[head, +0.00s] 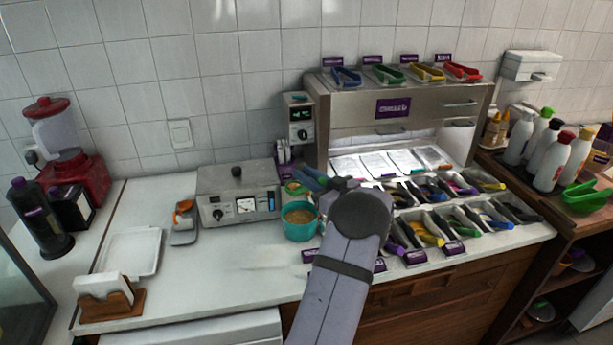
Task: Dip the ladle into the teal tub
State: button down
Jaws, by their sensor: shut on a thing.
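My gripper (305,181) is above and behind the tub's rim, shut on a small green thing (293,187) that looks like the ladle. The green thing shows just left of the jaws, above the tub and apart from the tan contents as far as I can see. My arm hides the area right of the tub, and the ladle's full shape is too small to tell.
The steel machine (237,211) stands close left of the tub. The topping station (398,118), with several compartments, is at the right. A white tray (130,252) and napkin holder (109,304) lie at the left. The counter front-left of the tub is clear.

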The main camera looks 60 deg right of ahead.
jog(key=shift+r+p, duration=1)
jog(key=shift+r, duration=0.5)
jog(key=shift+a+f, duration=0.1)
jog(key=shift+w+a+f, duration=0.2)
jog(key=w+a+f+n+y+p, duration=0.1)
jog(key=w+a+f+n+y, duration=0.2)
jog(key=a, duration=0.4)
jog(key=w+a+f+n+y+p, duration=0.1)
jog(key=w+a+f+y, duration=0.15)
jog(key=a+f, duration=0.4)
jog(key=w+a+f+n+y+p, duration=0.1)
jog(key=w+a+f+y, duration=0.15)
jog(key=a, duration=0.55)
jog(key=s+a+f+n+g+y+b, duration=0.1)
jog(key=a+f+n+g+y, duration=0.1)
jog(key=a, duration=0.9)
jog(key=s+a+f+n+g+y+b, duration=0.1)
jog(key=a+f+n+g+y, duration=0.1)
jog(key=a+y, duration=0.4)
jog(key=s+a+f+n+g+y+b, duration=0.1)
jog(key=s+a+f+n+g+y, duration=0.1)
jog(key=a, duration=1.4)
notch_tip(320, 180, down, 2)
jog(key=n+g+y, duration=0.1)
jog(key=n, duration=0.2)
jog(key=shift+f+y, duration=0.15)
jog(key=shift+y, duration=0.25)
